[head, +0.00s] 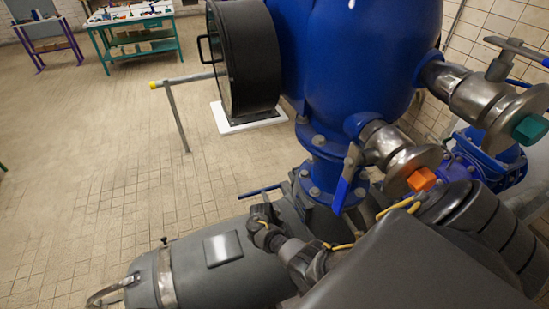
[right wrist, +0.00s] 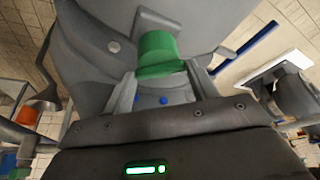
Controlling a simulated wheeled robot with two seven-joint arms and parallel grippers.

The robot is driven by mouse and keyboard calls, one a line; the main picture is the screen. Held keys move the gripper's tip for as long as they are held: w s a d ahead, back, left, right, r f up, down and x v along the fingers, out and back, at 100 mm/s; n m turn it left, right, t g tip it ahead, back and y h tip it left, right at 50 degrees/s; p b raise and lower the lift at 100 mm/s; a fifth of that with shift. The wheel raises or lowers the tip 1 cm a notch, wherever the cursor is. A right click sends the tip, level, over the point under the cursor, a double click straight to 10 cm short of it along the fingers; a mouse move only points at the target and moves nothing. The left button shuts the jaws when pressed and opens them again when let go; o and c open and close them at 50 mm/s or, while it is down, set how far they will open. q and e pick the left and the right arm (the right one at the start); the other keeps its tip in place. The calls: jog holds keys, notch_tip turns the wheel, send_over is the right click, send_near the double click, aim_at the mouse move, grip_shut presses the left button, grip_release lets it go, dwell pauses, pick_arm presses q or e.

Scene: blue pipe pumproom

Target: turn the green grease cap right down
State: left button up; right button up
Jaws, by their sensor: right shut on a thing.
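The green grease cap (right wrist: 158,52) is a short round green piece against a grey casing in the right wrist view. My right gripper (right wrist: 164,84) has its two grey fingers on either side of the cap's near end and is shut on it. The fingers hide part of the cap's lower sides. In the head view I cannot make out this cap or the right fingertips behind my dark arm links. My left gripper is not in view.
A grey motor-like cylinder (head: 225,275) lies at the front. Tiled floor (head: 90,170) is clear at left; a green-legged workbench (head: 133,28) stands behind.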

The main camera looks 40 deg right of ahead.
jog(key=m, duration=0.1)
jog(key=m+b, duration=0.1)
jog(key=m+g, duration=0.1)
jog(key=shift+w+a+f, duration=0.15)
jog(key=shift+w+a, duration=0.05)
jog(key=shift+w, duration=0.05)
jog(key=m+g+b, duration=0.1)
jog(key=m+b, duration=0.1)
jog(key=shift+w+m, duration=0.15)
jog(key=shift+m, duration=0.15)
jog(key=m+g+b, duration=0.1)
jog(key=m+b, duration=0.2)
jog(key=shift+w+d+b, duration=0.1)
jog(key=shift+b, duration=0.25)
jog(key=shift+d+m+g+y+b, duration=0.1)
jog(key=shift+m+g+y+b, duration=0.35)
jog(key=shift+m+b, duration=0.8)
jog(key=o, duration=1)
